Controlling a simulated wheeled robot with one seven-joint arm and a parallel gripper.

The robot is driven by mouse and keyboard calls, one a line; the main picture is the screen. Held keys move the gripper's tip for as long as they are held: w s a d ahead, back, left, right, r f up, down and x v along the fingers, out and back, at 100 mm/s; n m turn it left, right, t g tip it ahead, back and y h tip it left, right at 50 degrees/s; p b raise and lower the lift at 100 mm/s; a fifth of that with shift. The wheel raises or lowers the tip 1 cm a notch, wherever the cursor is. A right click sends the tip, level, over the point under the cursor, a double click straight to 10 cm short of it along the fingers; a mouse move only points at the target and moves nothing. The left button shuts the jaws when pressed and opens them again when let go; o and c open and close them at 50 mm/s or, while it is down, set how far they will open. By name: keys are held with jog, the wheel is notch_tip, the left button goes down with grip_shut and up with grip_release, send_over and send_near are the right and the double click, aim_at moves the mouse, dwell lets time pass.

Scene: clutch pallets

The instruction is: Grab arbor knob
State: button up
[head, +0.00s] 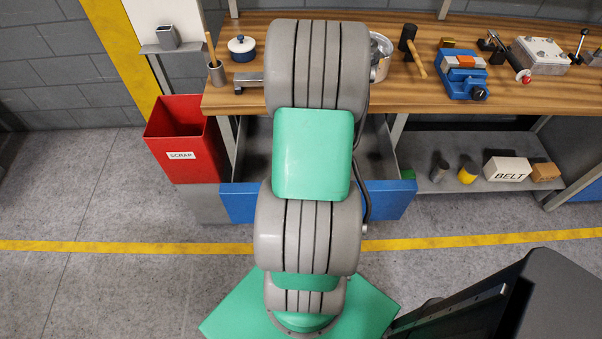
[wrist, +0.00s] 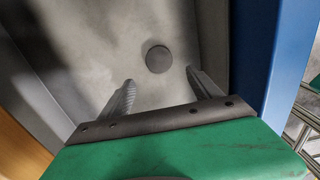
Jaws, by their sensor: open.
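A round, dark grey piece (wrist: 158,59), seen end-on, sits on the pale floor of the open drawer in the wrist view. It looks like the arbor knob, but I cannot be sure of that. My gripper (wrist: 160,91) is open and empty, its two ribbed fingers apart and pointing down into the drawer. The round piece shows beyond the fingertips, between their lines and apart from both. In the head view my arm hides the gripper and the middle of the drawer (head: 252,150), so the piece does not show there.
The drawer's blue front (wrist: 255,55) stands close on the right in the wrist view. The wooden workbench (head: 235,103) overhangs the drawer's back. A red scrap bin (head: 182,133) stands left of the drawer. A lower shelf (head: 450,183) with several parts is to the right.

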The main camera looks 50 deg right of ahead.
jog(key=f, duration=0.5)
jog(key=f+p, duration=0.1)
jog(key=f, duration=0.1)
jog(key=shift+s+d+f, duration=0.15)
jog(key=shift+s+f, duration=0.1)
jog(key=shift+f, duration=0.1)
jog(key=shift+c, duration=0.3)
jog(key=c, duration=1.3)
